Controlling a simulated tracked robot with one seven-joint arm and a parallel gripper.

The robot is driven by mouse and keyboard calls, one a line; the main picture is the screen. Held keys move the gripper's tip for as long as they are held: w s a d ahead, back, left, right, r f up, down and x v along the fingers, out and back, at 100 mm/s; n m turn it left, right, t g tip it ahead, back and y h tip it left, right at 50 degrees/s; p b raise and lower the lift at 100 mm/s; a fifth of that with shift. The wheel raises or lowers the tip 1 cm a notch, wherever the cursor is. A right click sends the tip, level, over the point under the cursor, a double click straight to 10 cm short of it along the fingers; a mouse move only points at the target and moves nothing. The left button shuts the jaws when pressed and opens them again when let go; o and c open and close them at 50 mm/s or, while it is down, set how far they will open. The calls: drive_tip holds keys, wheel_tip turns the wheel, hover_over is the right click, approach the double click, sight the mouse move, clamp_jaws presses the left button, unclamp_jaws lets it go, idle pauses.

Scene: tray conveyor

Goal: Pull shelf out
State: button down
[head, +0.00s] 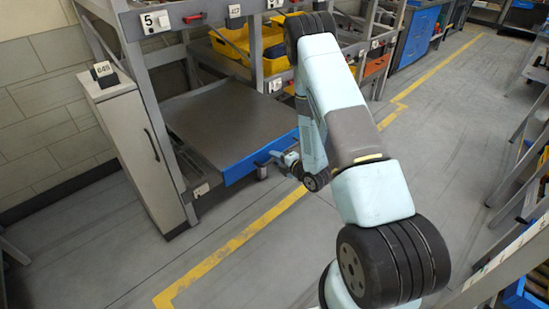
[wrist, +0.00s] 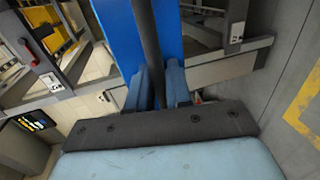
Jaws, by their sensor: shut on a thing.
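The shelf (head: 225,120) is a flat dark grey board with a blue front edge (head: 245,164), low in the rack at the left of the head view. Its front edge sticks out a little past the rack's posts. In the wrist view the blue front (wrist: 116,32) fills the upper middle, with a dark bar handle (wrist: 145,38) running along it. My gripper (head: 277,157) is at the right part of the blue front. In the wrist view its two blue-grey fingers (wrist: 156,78) are shut around the handle. The handle is too small to make out in the head view.
A narrow grey cabinet (head: 138,150) stands close to the shelf's left. Yellow bins (head: 236,44) sit on the rack behind. A yellow line (head: 237,248) marks the floor in front, which is clear. Another rack (head: 520,165) stands at the far right.

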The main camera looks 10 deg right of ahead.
drive_tip(key=shift+d+f, duration=0.1)
drive_tip(key=shift+f, duration=0.1)
drive_tip(key=c, duration=1.3)
unclamp_jaws()
drive_tip(key=shift+o, duration=0.4)
drive_tip(key=shift+r, duration=0.1)
drive_tip(key=v, duration=1.3)
drive_tip(key=shift+s, duration=0.3)
drive_tip(key=shift+d, duration=0.1)
